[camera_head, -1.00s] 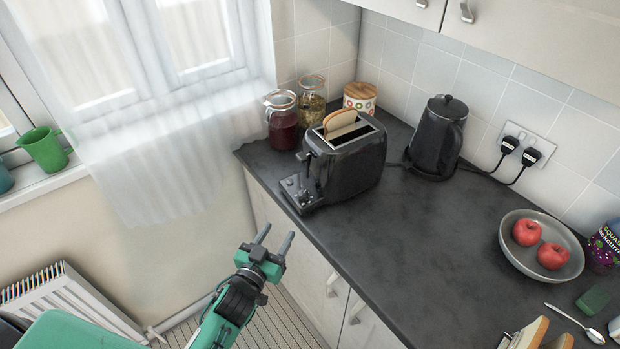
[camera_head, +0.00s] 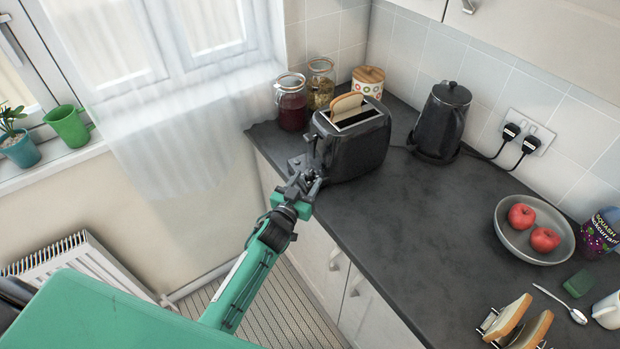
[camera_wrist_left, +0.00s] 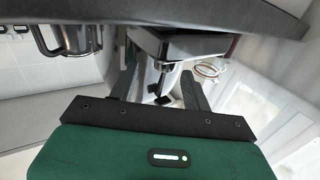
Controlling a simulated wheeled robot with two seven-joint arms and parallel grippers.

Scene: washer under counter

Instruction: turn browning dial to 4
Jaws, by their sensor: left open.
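The black toaster (camera_head: 358,148) stands on the counter with bread in its slot. Its control end faces my left arm. My left gripper (camera_head: 306,181) is right at that end, by the low control ledge (camera_head: 298,162), and its fingers overlap the controls. The browning dial cannot be made out in the head view. In the left wrist view the toaster's dark body (camera_wrist_left: 180,44) appears at the top, inverted. The two fingers of my gripper (camera_wrist_left: 160,88) are apart, with a thin metal rod and small dark part (camera_wrist_left: 162,98) showing between them. I cannot tell whether they touch anything.
Glass jars (camera_head: 291,102) and a patterned canister (camera_head: 368,81) stand behind the toaster. A black kettle (camera_head: 441,122) is to its right. A bowl (camera_head: 508,232) of apples, a spoon (camera_head: 562,303) and a toast rack lie further right. The middle counter (camera_head: 425,215) is clear.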

